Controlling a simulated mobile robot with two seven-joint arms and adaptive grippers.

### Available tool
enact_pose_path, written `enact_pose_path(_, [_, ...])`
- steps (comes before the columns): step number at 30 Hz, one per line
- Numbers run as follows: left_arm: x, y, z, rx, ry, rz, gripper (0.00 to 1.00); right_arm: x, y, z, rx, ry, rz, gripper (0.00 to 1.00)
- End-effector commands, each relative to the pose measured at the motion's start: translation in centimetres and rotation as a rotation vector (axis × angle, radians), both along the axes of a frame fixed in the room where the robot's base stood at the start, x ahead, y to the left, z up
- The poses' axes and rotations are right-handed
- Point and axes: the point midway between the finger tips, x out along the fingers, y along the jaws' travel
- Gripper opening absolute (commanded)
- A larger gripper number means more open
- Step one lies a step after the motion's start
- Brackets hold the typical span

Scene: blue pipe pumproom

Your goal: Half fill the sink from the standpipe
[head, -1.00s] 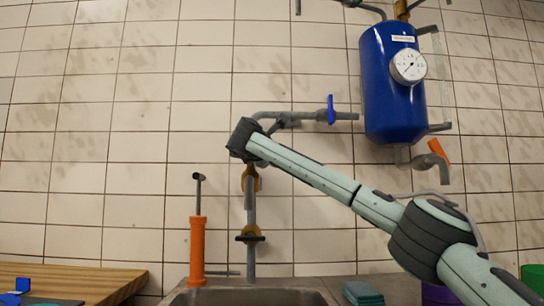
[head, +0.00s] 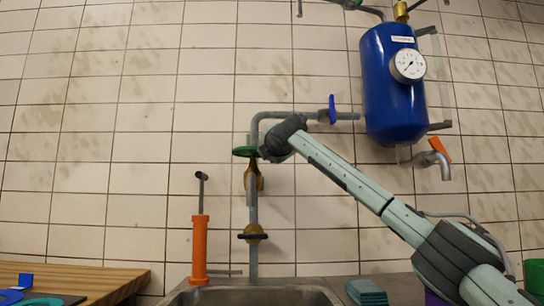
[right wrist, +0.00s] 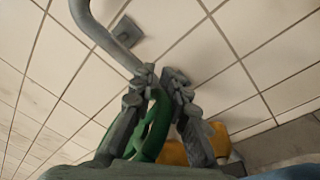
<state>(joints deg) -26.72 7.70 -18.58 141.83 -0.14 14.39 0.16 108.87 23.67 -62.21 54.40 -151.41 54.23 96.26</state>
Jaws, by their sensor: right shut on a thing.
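The grey standpipe (head: 252,209) runs down the tiled wall behind the metal sink (head: 312,293); only the sink's back part shows. Its upper brass valve (head: 254,179) carries a green handwheel (head: 241,151). My right gripper (head: 263,153) is at the wheel's right side. In the right wrist view, the fingers of my right gripper (right wrist: 163,92) are shut on the rim of the green handwheel (right wrist: 154,128). A lower brass valve (head: 254,230) has a dark handle. I see no water flowing; the sink's inside is mostly hidden. My left gripper is out of view.
An orange hand pump (head: 199,250) stands left of the pipe. A blue tank (head: 392,85) with a gauge hangs at upper right. A wooden worktop (head: 85,280) lies at lower left. Folded teal cloths (head: 366,292) lie right of the sink.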

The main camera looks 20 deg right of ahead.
Motion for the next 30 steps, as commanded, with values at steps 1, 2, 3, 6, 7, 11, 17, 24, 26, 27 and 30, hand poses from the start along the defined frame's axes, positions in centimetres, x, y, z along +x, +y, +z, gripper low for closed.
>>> enact_pose_path(1, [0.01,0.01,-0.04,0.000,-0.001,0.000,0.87,0.36,-0.06,-1.01,0.000,0.017,0.001,0.00])
enact_pose_path(2, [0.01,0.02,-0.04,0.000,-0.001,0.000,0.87,0.37,-0.04,-1.00,-0.001,0.018,0.001,0.00])
enact_pose_path(3, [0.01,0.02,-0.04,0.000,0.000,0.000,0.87,0.37,-0.03,-1.01,-0.001,0.018,0.000,0.00])
enact_pose_path(6, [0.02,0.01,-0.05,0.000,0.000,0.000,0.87,0.38,-0.03,-1.06,-0.001,0.019,-0.001,0.00])
enact_pose_path(7, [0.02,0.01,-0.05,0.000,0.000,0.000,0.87,0.38,-0.04,-1.07,-0.001,0.019,-0.001,0.00])
enact_pose_path(11, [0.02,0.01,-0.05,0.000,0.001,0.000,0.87,0.37,-0.02,-1.07,-0.001,0.020,-0.002,0.26])
enact_pose_path(17, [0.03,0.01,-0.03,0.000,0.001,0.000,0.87,0.29,0.03,-0.81,-0.001,0.014,-0.001,0.33])
enact_pose_path(24, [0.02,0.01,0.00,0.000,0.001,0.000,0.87,0.19,0.06,-0.50,-0.001,0.009,0.000,0.33])
enact_pose_path(26, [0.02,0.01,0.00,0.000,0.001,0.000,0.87,0.17,0.06,-0.45,-0.001,0.008,0.001,0.33])
enact_pose_path(27, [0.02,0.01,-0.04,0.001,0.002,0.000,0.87,0.15,0.06,-0.42,-0.001,0.008,0.001,0.33])
enact_pose_path(30, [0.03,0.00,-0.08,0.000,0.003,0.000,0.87,-0.16,0.14,-0.35,-0.001,0.006,0.002,0.33])
